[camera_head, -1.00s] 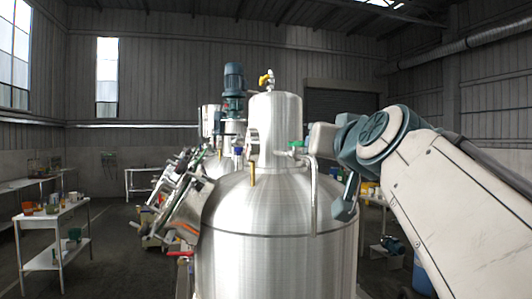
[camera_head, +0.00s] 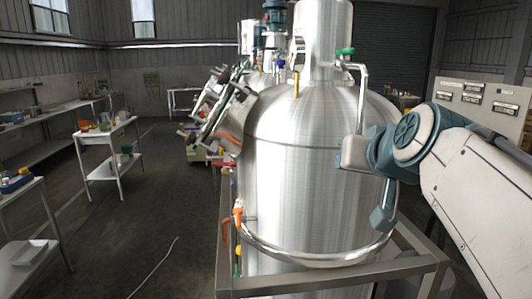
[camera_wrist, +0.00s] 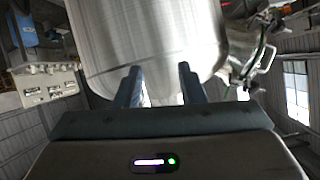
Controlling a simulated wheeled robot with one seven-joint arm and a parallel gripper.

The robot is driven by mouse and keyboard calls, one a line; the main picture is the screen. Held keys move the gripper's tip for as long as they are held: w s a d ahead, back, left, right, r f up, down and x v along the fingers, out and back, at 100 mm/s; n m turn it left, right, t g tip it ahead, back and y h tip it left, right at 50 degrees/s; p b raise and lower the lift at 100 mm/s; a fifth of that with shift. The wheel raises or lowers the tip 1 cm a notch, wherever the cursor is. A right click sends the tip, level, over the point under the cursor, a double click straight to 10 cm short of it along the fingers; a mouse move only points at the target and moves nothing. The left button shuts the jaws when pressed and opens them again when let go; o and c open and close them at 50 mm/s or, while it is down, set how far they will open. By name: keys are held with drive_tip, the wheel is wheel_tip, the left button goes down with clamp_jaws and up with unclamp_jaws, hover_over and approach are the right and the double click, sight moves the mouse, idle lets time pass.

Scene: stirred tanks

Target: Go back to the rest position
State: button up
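My gripper shows in the wrist view (camera_wrist: 160,85) with its two blue-grey fingers apart and nothing between them. In the head view my gripper (camera_head: 383,218) hangs in front of the right side of a large steel tank (camera_head: 300,170). The tank also fills the upper middle of the wrist view (camera_wrist: 140,35), beyond the fingers. I cannot tell the exact gap between the gripper and the tank wall.
The tank stands in a grey metal frame (camera_head: 330,278). A pipe with a green-handled valve (camera_head: 346,52) runs down its upper right side. A control panel (camera_head: 482,100) stands at right.

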drive_tip(key=s+f+g, duration=0.4)
drive_tip(key=s+f, duration=0.3)
drive_tip(key=f, duration=0.6)
drive_tip(key=s+a+f+n+g, duration=0.1)
drive_tip(key=s+f+g, duration=0.4)
drive_tip(key=f, duration=0.9)
drive_tip(key=s, duration=0.3)
drive_tip(key=shift+f+h, duration=0.3)
drive_tip(key=shift+h, duration=0.1)
drive_tip(key=shift+a, duration=0.1)
